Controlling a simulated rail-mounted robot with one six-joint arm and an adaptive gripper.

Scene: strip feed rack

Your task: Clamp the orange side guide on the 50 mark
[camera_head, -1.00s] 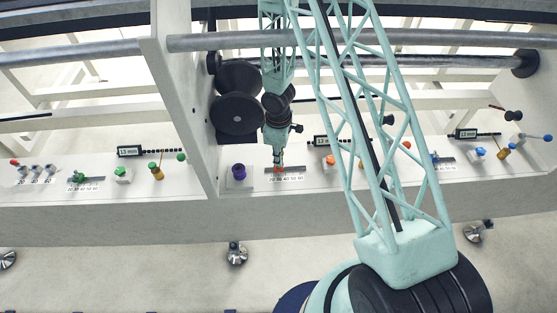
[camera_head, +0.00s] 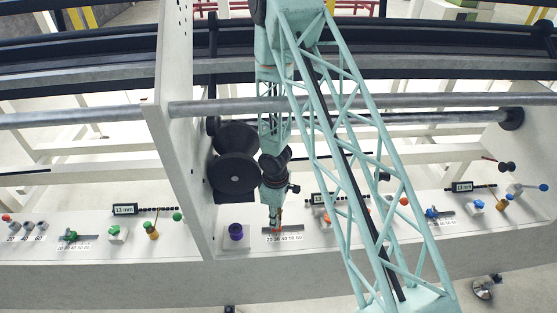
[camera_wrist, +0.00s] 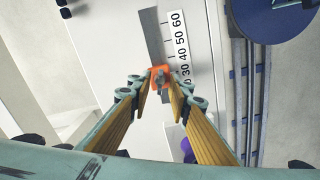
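The orange side guide (camera_wrist: 160,77) sits on a rail beside a white number scale (camera_wrist: 176,38) in the wrist view. It is beside the low end, near the 30 figure and below 40, 50 and 60. A small grey piece shows on its top. My gripper (camera_wrist: 161,84) has its two yellow fingers on either side of the guide. The fingertips are apart, but I cannot tell whether they press on it. In the head view my gripper (camera_head: 274,228) points down at the guide, which is mostly hidden there, at the left end of its scale (camera_head: 284,239).
A purple knob (camera_head: 236,232) stands just left of the scale. A white upright plate (camera_head: 180,120) and black rollers (camera_head: 237,172) are close left of my arm. Other stations with green (camera_head: 70,235) and blue (camera_head: 432,211) guides lie either side.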

